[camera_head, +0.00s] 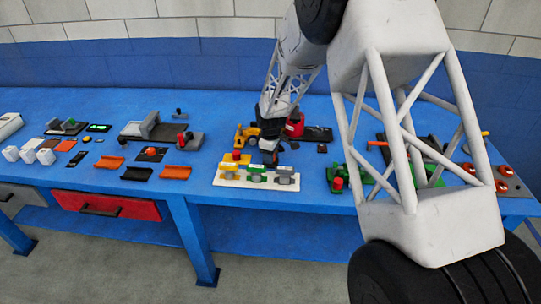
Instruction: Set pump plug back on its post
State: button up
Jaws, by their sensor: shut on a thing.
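My gripper (268,153) points down just behind and above a white board (289,185) near the middle of the table. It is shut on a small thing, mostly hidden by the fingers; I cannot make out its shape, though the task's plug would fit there. The board carries a yellow fitting (233,167), a green fitting (257,174) and a grey fitting (285,174) in a row. The yellow one has a red top. I cannot tell which part is the pump's post, or whether the held thing touches any fitting.
A yellow part (245,137) stands left of my gripper and a red container (295,124) right behind it. Orange trays (175,172) lie to the left.

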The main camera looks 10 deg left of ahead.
jog(key=shift+f, duration=0.3)
dwell(0.8)
jog(key=o, duration=1.4)
jog(key=shift+o, duration=0.2)
jog(key=shift+r, duration=0.1)
jog(key=shift+r, duration=3.6)
